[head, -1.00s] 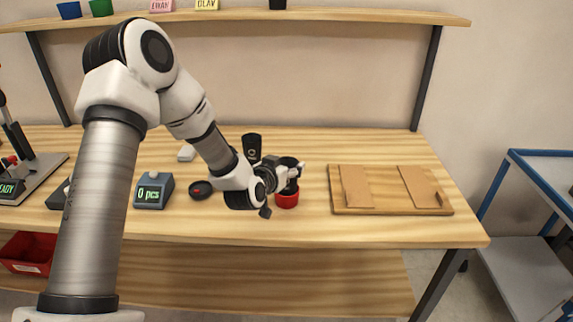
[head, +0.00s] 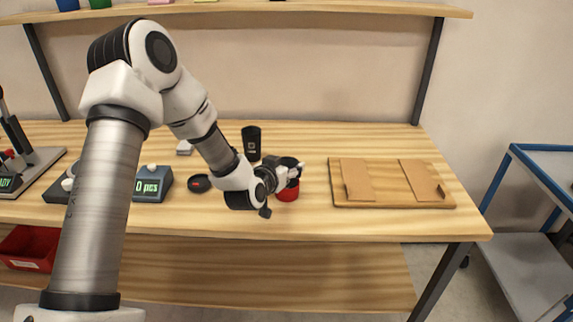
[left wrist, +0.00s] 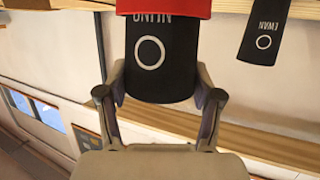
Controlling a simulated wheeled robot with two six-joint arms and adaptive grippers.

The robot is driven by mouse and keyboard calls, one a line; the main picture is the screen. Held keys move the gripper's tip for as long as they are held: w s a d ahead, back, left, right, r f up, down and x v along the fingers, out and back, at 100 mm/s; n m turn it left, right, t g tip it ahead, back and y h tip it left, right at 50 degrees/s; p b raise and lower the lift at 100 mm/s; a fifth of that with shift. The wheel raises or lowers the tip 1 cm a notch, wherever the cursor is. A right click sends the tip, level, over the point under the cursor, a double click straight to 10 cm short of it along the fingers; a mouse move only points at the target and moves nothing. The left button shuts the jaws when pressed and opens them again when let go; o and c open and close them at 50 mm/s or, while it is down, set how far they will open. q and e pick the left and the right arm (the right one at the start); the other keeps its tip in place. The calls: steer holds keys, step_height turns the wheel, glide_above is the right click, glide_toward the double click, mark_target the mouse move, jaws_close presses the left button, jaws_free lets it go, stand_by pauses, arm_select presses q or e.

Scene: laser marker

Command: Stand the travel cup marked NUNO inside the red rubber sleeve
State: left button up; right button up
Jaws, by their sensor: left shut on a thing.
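The black travel cup marked NUNO (left wrist: 160,70) appears upside down in the left wrist view, with a white ring below its name. Its lower end is inside the red rubber sleeve (left wrist: 165,8), whose edge partly covers the lettering. My left gripper (left wrist: 161,85) is shut on the cup, one finger on each side. In the head view the red sleeve (head: 288,191) is at the bench's middle, below my left gripper (head: 291,174), which hides much of the cup. The sleeve's base is out of the wrist view. My right gripper is not in view.
Another black cup (head: 251,141), marked EWAN in the left wrist view (left wrist: 265,30), stands behind and left. A dark round piece (head: 198,183) and a counter reading 0 pcs (head: 152,186) lie left. A wooden board (head: 388,188) is right, with clear bench between.

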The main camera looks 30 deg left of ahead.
arm_select(q)
steer(key=shift+f, duration=0.25)
steer(key=o, duration=0.8)
steer(key=shift+r, duration=0.1)
steer(key=shift+o, duration=0.6)
step_height(320, 180, up, 8)
steer(key=p, duration=0.6)
steer(key=shift+p, duration=0.35)
